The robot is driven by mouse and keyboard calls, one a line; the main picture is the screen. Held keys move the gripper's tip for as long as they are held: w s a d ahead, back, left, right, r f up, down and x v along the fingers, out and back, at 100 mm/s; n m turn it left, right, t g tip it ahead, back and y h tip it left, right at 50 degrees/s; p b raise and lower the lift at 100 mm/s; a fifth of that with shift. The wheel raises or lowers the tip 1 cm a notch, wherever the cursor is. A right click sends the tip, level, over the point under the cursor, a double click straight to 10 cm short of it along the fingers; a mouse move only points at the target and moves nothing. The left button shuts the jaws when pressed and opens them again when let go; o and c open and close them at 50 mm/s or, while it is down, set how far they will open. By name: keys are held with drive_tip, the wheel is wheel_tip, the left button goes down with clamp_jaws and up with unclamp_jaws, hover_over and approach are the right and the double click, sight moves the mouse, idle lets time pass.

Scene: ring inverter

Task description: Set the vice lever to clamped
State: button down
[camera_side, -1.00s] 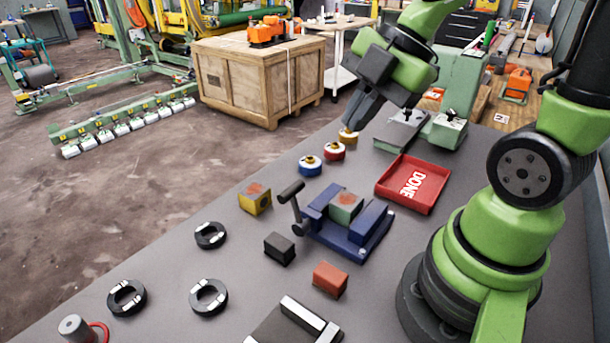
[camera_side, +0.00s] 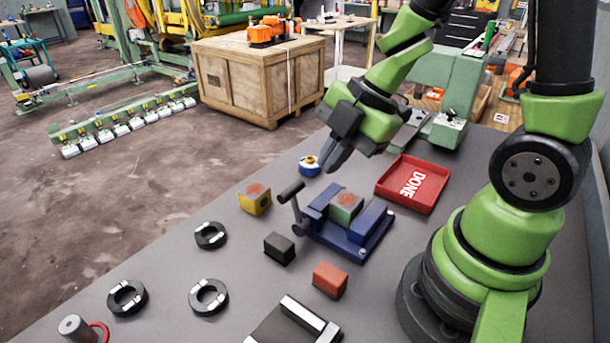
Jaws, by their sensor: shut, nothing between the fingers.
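The blue vice (camera_side: 350,233) stands on the grey bench in the middle of the view. A green block (camera_side: 345,208) with a reddish mark on top sits in it, between its jaws. The vice lever (camera_side: 293,200), a dark bar with a thick handle end, is at the vice's left side and tilts up to the left. My gripper (camera_side: 333,165) is shut and empty, pointing down, above and behind the vice and lever and apart from both. Whether the block is gripped tightly cannot be told.
A red DONE tray (camera_side: 412,184) lies right of the vice. A blue-white round piece (camera_side: 309,166) is close to my gripper. Black rings (camera_side: 209,297) lie front left.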

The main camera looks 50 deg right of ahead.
sight(295, 186)
drive_tip(key=shift+w+a+f, duration=0.25)
drive_tip(key=shift+w+f, duration=0.85)
drive_tip(key=shift+f, duration=0.15)
drive_tip(key=shift+w+a+f, duration=0.2)
drive_tip(key=shift+w+f, duration=0.85)
drive_tip(key=shift+f, duration=0.15)
drive_tip(key=shift+w, duration=0.95)
drive_tip(key=w+f, duration=0.3)
drive_tip(key=w, duration=0.3)
drive_tip(key=shift+w+f, duration=0.3)
drive_tip(key=shift+f, duration=0.1)
